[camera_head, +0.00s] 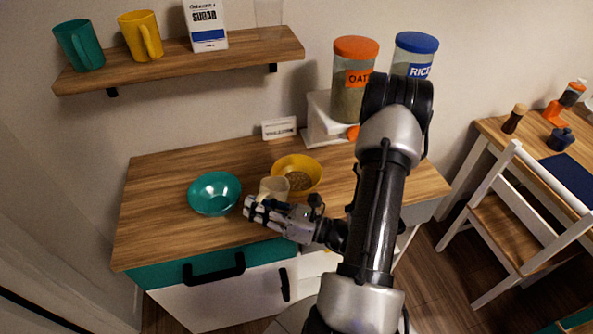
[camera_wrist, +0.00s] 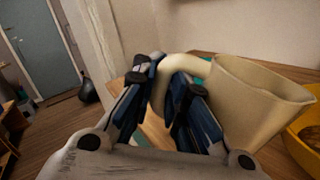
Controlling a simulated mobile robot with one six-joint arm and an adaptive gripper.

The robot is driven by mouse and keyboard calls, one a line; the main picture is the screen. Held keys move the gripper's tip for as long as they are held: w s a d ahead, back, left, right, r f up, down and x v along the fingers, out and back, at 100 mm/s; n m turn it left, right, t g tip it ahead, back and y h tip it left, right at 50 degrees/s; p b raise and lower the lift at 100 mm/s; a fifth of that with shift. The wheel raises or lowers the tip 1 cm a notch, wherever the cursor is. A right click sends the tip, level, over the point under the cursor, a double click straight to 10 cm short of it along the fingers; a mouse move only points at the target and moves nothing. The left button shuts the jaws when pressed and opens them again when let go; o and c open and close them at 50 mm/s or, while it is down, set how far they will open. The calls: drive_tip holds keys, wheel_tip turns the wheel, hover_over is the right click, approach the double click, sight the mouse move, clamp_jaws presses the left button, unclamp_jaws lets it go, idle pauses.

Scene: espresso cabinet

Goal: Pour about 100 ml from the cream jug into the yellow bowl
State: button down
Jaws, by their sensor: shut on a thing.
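The cream jug (camera_head: 274,187) is above the cabinet top, just left of the yellow bowl (camera_head: 311,168). My gripper (camera_head: 256,206) is shut on the jug's handle. In the wrist view, my gripper's fingers (camera_wrist: 163,92) close around the handle, with the jug (camera_wrist: 250,105) to their right. The jug looks close to upright, its spout toward the yellow bowl (camera_wrist: 307,135). The bowl holds a brownish, grainy content. I see no stream from the spout, and the jug's contents are hidden.
A teal bowl (camera_head: 214,194) stands left of the jug. A shelf (camera_head: 180,62) with mugs hangs above. The cabinet's left top (camera_head: 150,210) is clear.

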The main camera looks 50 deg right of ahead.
sight(266, 190)
drive_tip(key=shift+w+d+r+m+t+p, duration=0.15)
drive_tip(key=shift+d+r+m+p, duration=0.2)
drive_tip(key=shift+r+p, duration=0.2)
drive_tip(key=shift+w+d+r+m+t+p, duration=0.15)
drive_tip(key=shift+d+r+m+p, duration=0.25)
drive_tip(key=shift+r, duration=0.2)
drive_tip(key=shift+d+r+m+p, duration=0.35)
drive_tip(key=shift+d+r+p, duration=0.05)
drive_tip(key=shift+r+p, duration=0.3)
drive_tip(key=shift+d+r+m+p, duration=0.25)
drive_tip(key=shift+r+m+p, duration=0.05)
drive_tip(key=shift+r, duration=0.05)
drive_tip(key=shift+w+d+r+m+t+h+p, duration=0.2)
drive_tip(key=shift+d+r+m+t+h+p, duration=0.1)
drive_tip(key=shift+d+r+m+p, duration=0.6)
idle(0.3)
drive_tip(key=shift+m, duration=0.5)
idle(0.5)
